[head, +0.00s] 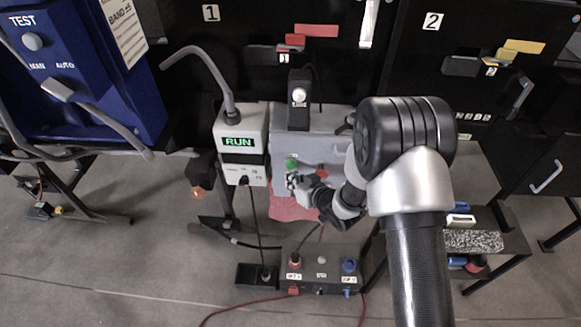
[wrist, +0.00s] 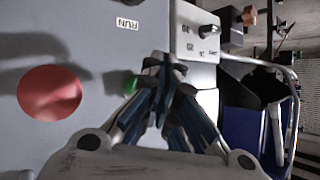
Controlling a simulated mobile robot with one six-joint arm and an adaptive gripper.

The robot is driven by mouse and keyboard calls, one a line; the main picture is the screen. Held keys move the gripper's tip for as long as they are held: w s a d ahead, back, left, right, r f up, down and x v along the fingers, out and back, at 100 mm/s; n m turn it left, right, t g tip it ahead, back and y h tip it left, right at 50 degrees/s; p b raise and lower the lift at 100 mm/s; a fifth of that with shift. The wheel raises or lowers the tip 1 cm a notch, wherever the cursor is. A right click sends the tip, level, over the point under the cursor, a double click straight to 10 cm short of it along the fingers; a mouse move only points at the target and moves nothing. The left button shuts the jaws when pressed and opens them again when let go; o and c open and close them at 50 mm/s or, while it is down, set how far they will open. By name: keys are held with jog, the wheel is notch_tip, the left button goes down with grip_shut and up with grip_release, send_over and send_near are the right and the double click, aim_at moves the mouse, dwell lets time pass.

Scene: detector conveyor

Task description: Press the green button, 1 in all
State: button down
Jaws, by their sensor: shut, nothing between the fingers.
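The green button (head: 291,163) is on the front of a grey box (head: 320,123) in the head view. In the wrist view the green button (wrist: 131,87) shows just left of my fingers, partly hidden behind them. My gripper (head: 292,181) is shut and empty, in front of the box and a little below the button in the head view. In the wrist view my gripper's fingertips (wrist: 165,62) meet beside the green button. I cannot tell whether they touch the panel.
A red button (wrist: 49,92) and a RUN label (wrist: 127,23) are on the same panel. A white unit with a green RUN display (head: 239,142) stands left of the box. A small control box (head: 320,271) with several knobs is below. A blue TEST cabinet (head: 105,85) is at upper left.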

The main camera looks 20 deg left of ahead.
jog(key=shift+s+d, duration=0.2)
jog(key=shift+s, duration=0.6)
jog(key=shift+s+d, duration=0.2)
jog(key=shift+s, duration=0.65)
jog(key=shift+s+d, duration=0.2)
jog(key=shift+s, duration=0.6)
